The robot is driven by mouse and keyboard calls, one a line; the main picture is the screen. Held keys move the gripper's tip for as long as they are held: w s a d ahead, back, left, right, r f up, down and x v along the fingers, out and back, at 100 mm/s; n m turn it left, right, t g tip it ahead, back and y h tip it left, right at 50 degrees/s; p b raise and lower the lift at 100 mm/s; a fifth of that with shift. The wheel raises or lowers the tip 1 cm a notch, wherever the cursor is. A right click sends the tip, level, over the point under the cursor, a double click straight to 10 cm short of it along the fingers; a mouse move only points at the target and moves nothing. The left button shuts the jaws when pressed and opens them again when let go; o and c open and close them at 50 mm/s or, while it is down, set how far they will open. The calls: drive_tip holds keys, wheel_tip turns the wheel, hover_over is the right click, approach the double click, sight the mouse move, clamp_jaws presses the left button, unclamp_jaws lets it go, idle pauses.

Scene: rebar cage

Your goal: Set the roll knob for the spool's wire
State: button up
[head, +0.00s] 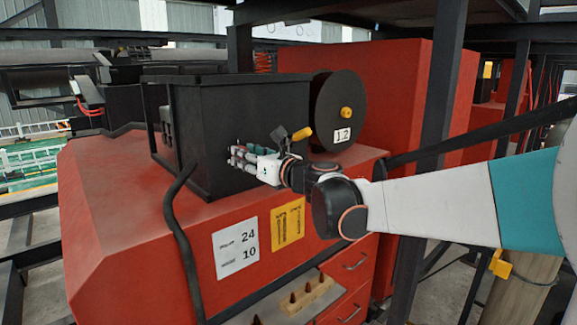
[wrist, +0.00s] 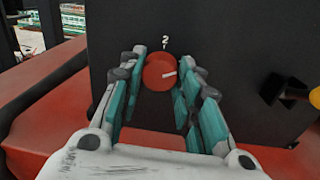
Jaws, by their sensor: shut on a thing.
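The roll knob (wrist: 158,73) is a red disc on the front of a black box (wrist: 220,45) in the wrist view. Its white pointer mark aims right and slightly up. A white "2" is printed above it. My gripper (wrist: 165,68) has its teal-padded fingers on both sides of the knob, shut on it. In the head view my gripper (head: 236,155) is against the box (head: 240,115) and hides the knob. The black wire spool (head: 335,90) hangs right of the box, with a yellow hub and a white tag reading "1.2" (head: 343,135).
The box stands on a red machine body (head: 120,190). A white plate (head: 236,248) reads "24" and "10", beside a yellow plate (head: 288,222). A yellow-ended lever (head: 302,134) sticks out right of my gripper. A black cable (head: 178,225) runs down at left. A dark post (head: 440,90) stands at right.

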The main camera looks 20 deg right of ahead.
drive_tip(key=shift+s+f, duration=0.15)
drive_tip(key=shift+s, duration=0.1)
drive_tip(key=o, duration=1.1)
wheel_tip(320, 180, up, 10)
drive_tip(key=shift+w+r, duration=0.1)
